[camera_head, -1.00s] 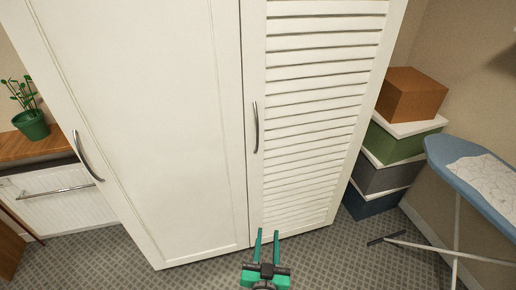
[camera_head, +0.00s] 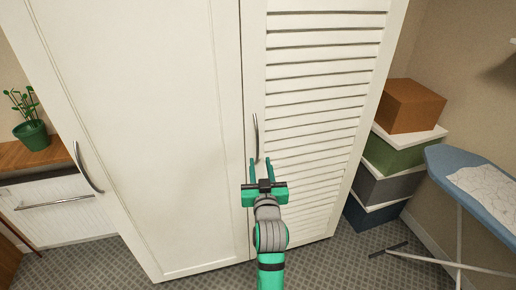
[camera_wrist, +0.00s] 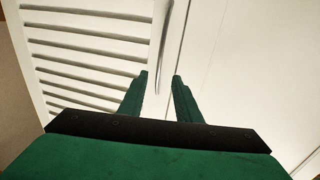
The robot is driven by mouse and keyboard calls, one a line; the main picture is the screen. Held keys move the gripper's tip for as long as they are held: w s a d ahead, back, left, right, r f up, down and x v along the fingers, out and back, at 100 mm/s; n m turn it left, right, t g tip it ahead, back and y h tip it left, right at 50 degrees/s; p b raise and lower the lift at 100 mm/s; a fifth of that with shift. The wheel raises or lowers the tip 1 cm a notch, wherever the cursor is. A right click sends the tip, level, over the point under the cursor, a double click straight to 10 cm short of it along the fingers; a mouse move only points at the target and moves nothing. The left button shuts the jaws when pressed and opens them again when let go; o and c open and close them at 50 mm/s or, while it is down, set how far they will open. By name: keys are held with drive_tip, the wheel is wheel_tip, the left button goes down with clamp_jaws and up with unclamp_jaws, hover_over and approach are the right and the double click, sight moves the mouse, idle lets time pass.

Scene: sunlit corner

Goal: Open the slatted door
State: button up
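The white slatted door (camera_head: 318,110) is on the right side of the wardrobe and looks shut, flush beside the plain door. Its curved metal handle (camera_head: 256,138) stands upright near its left edge. My gripper (camera_head: 260,160) is open, with its two green fingers pointing up at the lower end of the handle. In the wrist view the slatted door (camera_wrist: 85,45) is on the left, and the handle (camera_wrist: 162,50) lies ahead of the gap between my fingertips (camera_wrist: 160,75).
The plain door (camera_head: 150,130) with its own handle (camera_head: 86,167) is on the left. Stacked boxes (camera_head: 385,185) and an ironing board (camera_head: 470,175) stand at the right. A potted plant (camera_head: 30,130) is at the far left. Carpet (camera_head: 330,262) lies bare in front.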

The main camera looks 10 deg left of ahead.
sight(258, 144)
drive_tip(key=x, duration=0.9)
drive_tip(key=shift+w+a, duration=0.1)
drive_tip(key=shift+w, duration=0.25)
clamp_jaws()
